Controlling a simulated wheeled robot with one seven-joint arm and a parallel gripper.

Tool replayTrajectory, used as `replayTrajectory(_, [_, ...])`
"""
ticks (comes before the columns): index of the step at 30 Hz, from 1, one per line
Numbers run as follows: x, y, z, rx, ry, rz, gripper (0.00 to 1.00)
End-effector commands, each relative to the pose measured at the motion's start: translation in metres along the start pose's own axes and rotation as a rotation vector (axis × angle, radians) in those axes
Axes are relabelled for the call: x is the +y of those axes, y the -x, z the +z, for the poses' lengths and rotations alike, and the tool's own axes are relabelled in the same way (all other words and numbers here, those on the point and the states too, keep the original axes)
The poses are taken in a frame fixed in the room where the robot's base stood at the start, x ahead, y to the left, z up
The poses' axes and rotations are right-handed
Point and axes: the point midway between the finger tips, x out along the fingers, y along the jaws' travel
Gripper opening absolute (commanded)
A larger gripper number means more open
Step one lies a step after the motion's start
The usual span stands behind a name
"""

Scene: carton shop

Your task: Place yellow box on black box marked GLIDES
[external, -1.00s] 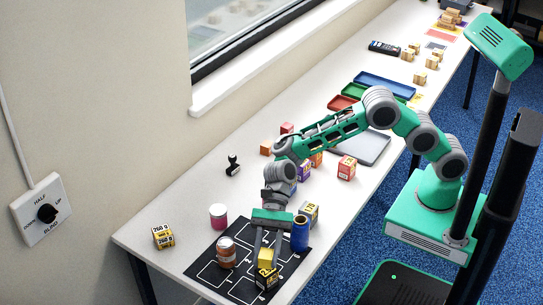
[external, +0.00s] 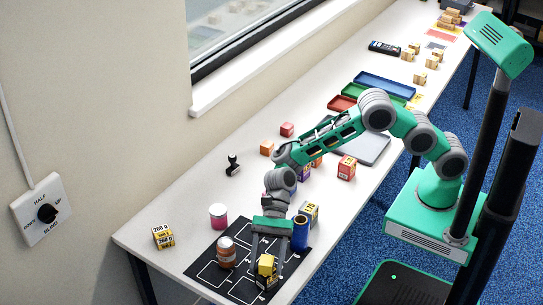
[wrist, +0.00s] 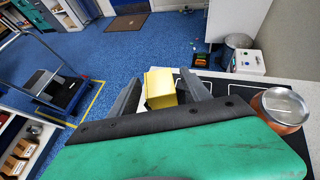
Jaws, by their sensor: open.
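The yellow box (external: 266,261) sits on top of a small black box (external: 265,283) with a yellow label, at the near end of the dark mat. The label's lettering is too small to read. My gripper (external: 268,270) is open, with one finger on each side of the yellow box. In the wrist view the yellow box (wrist: 160,87) lies between the two spread fingers (wrist: 160,97), with gaps showing beside it. The black box is hidden there.
An orange-brown jar (external: 226,253) stands on the mat (external: 205,266) left of my gripper.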

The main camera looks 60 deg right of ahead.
Motion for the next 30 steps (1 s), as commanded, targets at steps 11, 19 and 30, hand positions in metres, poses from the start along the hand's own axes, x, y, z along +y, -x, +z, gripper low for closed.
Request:
replayTrajectory(11, [-0.002,0.069,0.002,0.000,0.000,-0.007,0.56])
replayTrajectory(19, [-0.001,0.117,0.002,-0.001,-0.001,-0.002,0.56])
replayTrajectory(30, [-0.010,0.216,-0.024,0.290,0.405,-0.166,0.56])
